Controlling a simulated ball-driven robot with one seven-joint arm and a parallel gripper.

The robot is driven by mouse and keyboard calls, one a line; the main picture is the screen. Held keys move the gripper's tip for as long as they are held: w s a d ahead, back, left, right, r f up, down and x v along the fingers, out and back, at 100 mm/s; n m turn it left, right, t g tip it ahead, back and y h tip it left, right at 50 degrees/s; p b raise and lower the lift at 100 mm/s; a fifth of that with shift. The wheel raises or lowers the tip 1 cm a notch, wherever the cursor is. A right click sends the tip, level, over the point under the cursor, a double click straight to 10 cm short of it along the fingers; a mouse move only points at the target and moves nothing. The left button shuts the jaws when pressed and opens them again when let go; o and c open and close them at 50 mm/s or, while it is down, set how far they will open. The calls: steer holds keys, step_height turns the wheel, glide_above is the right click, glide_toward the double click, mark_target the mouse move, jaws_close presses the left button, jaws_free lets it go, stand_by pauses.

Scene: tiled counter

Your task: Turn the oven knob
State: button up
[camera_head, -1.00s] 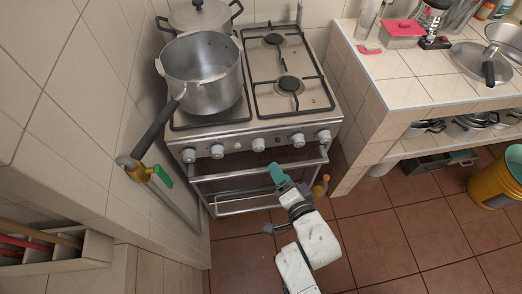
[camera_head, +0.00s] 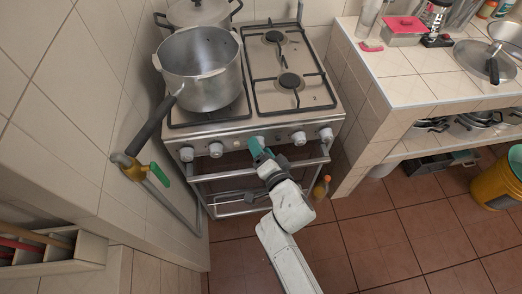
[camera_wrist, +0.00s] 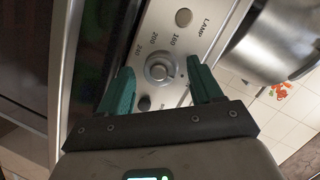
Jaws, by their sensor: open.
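The oven knob (camera_wrist: 159,70) is a round silver dial in the wrist view, on a panel marked 160, 200 and 240. My gripper (camera_wrist: 161,69) is open, with one green finger on each side of the knob. The knob sits between the fingertips; I cannot tell whether either finger touches it. In the head view my gripper (camera_head: 257,145) is at the middle of the stove's front panel (camera_head: 237,139) and hides the knob there. Other knobs show on both sides of it, such as one to the right (camera_head: 299,138).
A large pot (camera_head: 201,75) stands on the stove's left burner, its long handle jutting out front left. An oven handle bar (camera_head: 215,174) runs below the knobs. A tiled wall is close on the left, a tiled counter (camera_head: 400,75) on the right. The floor at front right is open.

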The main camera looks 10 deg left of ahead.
steer(key=shift+w+a, duration=0.1)
steer(key=shift+w, duration=0.1)
steer(key=shift+c, duration=0.5)
steer(key=c, duration=1)
steer(key=shift+o, duration=0.2)
